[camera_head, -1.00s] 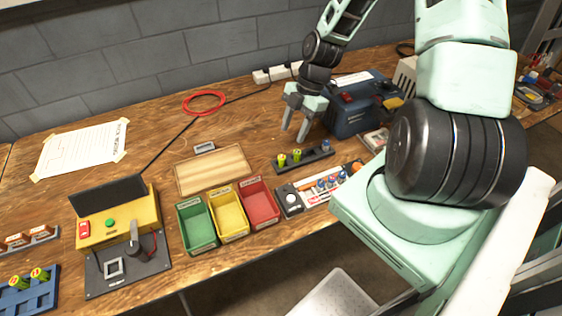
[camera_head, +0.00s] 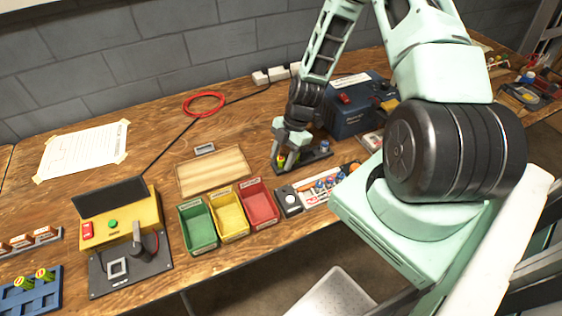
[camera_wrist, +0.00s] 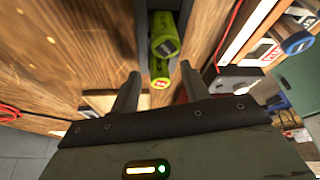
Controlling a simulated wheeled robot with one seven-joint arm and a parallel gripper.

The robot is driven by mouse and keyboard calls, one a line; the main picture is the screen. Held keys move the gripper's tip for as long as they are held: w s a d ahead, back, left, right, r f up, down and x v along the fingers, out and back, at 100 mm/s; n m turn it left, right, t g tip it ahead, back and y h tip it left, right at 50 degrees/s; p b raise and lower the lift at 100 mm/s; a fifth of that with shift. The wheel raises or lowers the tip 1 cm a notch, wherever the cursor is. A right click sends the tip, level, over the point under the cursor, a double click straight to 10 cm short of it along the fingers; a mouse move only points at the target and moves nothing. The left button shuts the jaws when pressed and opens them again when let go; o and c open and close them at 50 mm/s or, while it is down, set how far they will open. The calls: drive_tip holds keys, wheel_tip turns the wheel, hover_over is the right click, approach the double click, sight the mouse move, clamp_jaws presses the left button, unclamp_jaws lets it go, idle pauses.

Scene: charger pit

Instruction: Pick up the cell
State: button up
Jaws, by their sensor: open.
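Two yellow-green cells stand in a dark rack (camera_head: 318,157) on the bench. In the wrist view one green cell (camera_wrist: 163,35) stands in the rack's dark channel, and another green cell (camera_wrist: 159,72) with a reddish end lies between my fingertips. My gripper (camera_head: 287,158) is open and down at the rack's left end, its fingers on either side of the nearer cell with gaps. It also shows in the wrist view (camera_wrist: 158,85). A blue-topped cell (camera_head: 325,146) stands at the rack's right end. My gripper partly hides the green cells in the head view.
Green (camera_head: 197,226), yellow (camera_head: 228,214) and red (camera_head: 260,205) bins stand left of the rack. A blue box (camera_head: 352,118) stands behind it. A yellow tester (camera_head: 118,220) is at left.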

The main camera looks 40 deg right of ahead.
clamp_jaws()
drive_tip(key=shift+r, duration=0.1)
